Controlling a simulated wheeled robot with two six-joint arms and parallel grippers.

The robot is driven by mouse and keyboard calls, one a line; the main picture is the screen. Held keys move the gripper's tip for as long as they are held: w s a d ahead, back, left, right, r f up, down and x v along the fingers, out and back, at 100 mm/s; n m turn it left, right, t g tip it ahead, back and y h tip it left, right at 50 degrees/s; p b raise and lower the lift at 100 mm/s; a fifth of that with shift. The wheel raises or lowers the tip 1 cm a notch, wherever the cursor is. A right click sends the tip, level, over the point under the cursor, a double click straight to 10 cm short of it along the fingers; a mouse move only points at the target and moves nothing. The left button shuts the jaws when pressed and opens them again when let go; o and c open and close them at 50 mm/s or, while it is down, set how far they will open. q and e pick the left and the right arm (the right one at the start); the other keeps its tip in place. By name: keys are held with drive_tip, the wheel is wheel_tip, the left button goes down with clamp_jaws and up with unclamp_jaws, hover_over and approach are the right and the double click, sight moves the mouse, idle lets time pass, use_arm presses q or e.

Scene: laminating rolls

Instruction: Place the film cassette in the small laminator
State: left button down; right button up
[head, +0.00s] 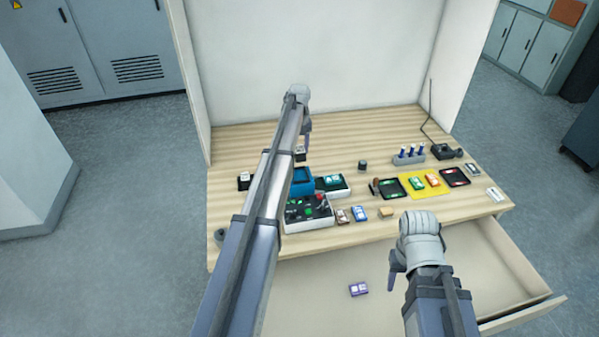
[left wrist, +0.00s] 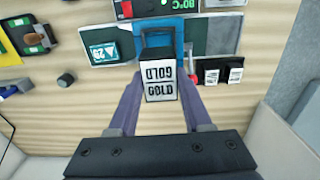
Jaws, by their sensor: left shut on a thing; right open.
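My left gripper (left wrist: 160,98) is shut on a black film cassette with a white label reading GOLD (left wrist: 161,90). It holds the cassette above the table, over the near edge of a blue frame (left wrist: 178,25) of the laminator in the left wrist view. My right gripper (head: 398,266) is open and empty over the open drawer.
Another black-and-white cassette pair (left wrist: 218,74) lies beside the blue frame. A yellow mat (head: 424,188) with coloured packs, black trays (head: 391,187) and a rack of blue-topped bottles (head: 408,157) stand to the right.

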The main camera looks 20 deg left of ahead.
use_arm(q)
wheel_tip(320, 180, down, 6)
drive_tip(key=b, duration=0.4)
drive_tip(key=shift+w+r+b, duration=0.1)
drive_tip(key=shift+r+b, duration=0.05)
drive_tip(key=shift+b, duration=0.25)
drive_tip(key=shift+f+b, duration=1.95)
drive_tip(key=shift+b, duration=0.05)
drive_tip(key=shift+f, duration=0.1)
